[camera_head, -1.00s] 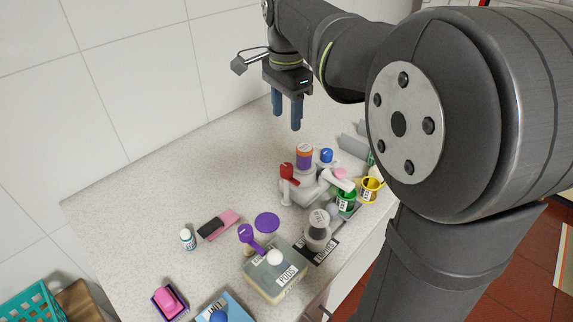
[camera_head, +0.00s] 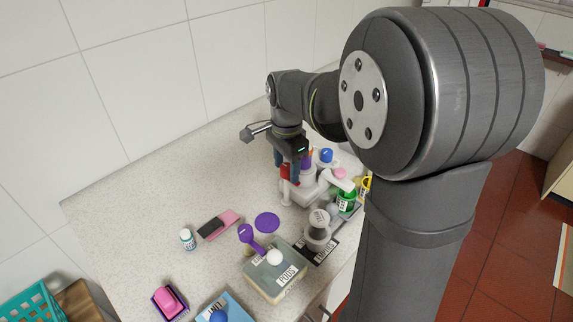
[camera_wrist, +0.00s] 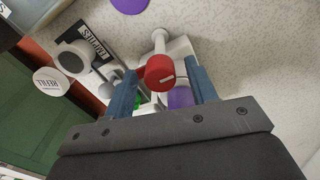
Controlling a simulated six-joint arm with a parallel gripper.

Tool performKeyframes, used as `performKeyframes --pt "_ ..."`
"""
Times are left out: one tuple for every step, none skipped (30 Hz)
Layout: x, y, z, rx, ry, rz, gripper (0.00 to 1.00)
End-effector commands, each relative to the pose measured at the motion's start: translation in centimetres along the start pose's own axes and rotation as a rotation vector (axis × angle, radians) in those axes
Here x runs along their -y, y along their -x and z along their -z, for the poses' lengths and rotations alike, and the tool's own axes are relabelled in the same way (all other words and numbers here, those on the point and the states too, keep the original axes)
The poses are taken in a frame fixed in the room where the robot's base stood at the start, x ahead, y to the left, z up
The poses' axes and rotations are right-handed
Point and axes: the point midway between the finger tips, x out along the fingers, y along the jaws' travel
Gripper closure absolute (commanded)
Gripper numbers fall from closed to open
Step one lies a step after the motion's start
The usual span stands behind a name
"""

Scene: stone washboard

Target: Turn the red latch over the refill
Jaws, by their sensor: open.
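The red latch (camera_head: 286,171) sits on a light grey stand (camera_head: 298,192). In the wrist view the red latch (camera_wrist: 160,72) lies between my two blue fingers, its pale arm pointing up the picture. My gripper (camera_head: 287,166) is open around the red latch; in the wrist view my gripper (camera_wrist: 160,80) shows a gap on both sides of it. A purple container (camera_wrist: 180,97) shows just behind the latch, partly hidden by it.
A blue-capped item (camera_head: 326,156), a green bottle (camera_head: 346,200) and a yellow item (camera_head: 365,186) crowd the right side. The counter's left part is clear.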

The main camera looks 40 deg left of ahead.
Motion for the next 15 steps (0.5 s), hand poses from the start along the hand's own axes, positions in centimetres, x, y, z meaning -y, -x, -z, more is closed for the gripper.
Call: performKeyframes --pt "0.0 -0.01 0.0 0.0 0.0 0.0 0.48" --pt "0.0 -0.01 0.0 0.0 0.0 0.0 0.48" --pt "0.0 0.0 0.0 0.0 0.0 0.0 0.48" --pt "0.0 0.0 0.0 0.0 0.0 0.0 0.48" --pt "0.0 0.0 0.0 0.0 0.0 0.0 0.48" --pt "0.0 0.01 0.0 0.0 0.0 0.0 0.56" --pt "0.0 0.01 0.0 0.0 0.0 0.0 0.62" --pt "0.0 0.01 0.0 0.0 0.0 0.0 0.68" --pt "0.0 0.02 0.0 0.0 0.0 0.0 0.76" --pt "0.0 0.02 0.0 0.0 0.0 0.0 0.81" --pt "0.0 0.02 0.0 0.0 0.0 0.0 0.87" --pt "0.0 0.02 0.0 0.0 0.0 0.0 0.93" --pt "0.0 0.02 0.0 0.0 0.0 0.0 0.93" --pt "0.0 0.02 0.0 0.0 0.0 0.0 0.93" --pt "0.0 0.03 0.0 0.0 0.001 0.0 0.93"
